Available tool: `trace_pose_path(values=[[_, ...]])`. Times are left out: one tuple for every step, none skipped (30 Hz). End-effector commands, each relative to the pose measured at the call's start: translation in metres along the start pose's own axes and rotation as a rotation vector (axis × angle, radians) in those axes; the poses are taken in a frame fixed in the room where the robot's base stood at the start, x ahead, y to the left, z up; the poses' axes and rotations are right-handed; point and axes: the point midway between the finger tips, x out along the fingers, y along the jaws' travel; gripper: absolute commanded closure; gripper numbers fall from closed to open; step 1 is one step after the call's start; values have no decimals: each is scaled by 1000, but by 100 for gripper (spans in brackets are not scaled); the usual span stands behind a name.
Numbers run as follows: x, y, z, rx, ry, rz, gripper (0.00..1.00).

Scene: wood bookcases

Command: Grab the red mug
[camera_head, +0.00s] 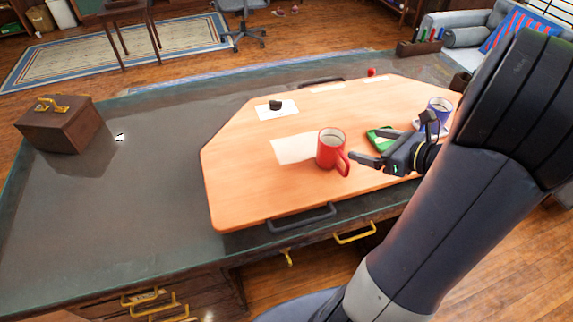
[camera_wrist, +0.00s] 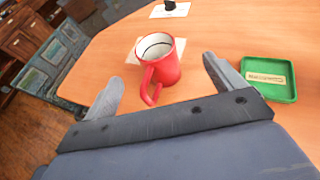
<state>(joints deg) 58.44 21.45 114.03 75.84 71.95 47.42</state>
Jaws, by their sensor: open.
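A red mug (camera_head: 331,148) stands upright on a wooden tray board (camera_head: 240,190), its handle toward the front right. It also shows in the wrist view (camera_wrist: 168,66), ahead of my gripper and between the lines of its two fingers, with its handle pointing at the gripper. My gripper (camera_head: 362,165) is open and empty, just right of the mug in the head view. In the wrist view its fingers (camera_wrist: 160,80) are spread wide, and the mug's handle lies near the space between them. I cannot tell whether a finger touches the mug.
A green tray (camera_wrist: 270,78) lies right of the mug. A blue mug (camera_head: 440,107) stands behind my gripper. White paper (camera_head: 290,149) lies by the red mug, and a small black object (camera_head: 275,105) sits farther back. A brown box (camera_head: 62,127) stands on the desk at left.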

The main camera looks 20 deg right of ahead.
Motion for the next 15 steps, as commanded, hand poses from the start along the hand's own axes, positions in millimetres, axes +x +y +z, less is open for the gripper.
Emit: trace_pose_path(values=[[0,0,0,0,-1,4,11],[1,1,-1,0,-1,5,11],[4,1,-1,-1,-2,7,11],[7,1,-1,-2,-2,8,11],[11,2,-1,-3,-2,9,11],[17,2,-1,-3,-2,11,11],[21,2,-1,-3,-2,11,11],[26,2,-1,-2,-2,12,11],[32,3,-1,-2,-1,12,11],[36,2,-1,-2,-2,11,11],[40,2,-1,-2,-2,10,11],[45,2,-1,-3,-2,10,11],[48,2,-1,-3,-2,9,11],[50,2,-1,-3,-1,8,11],[53,2,-1,-3,-1,8,11]])
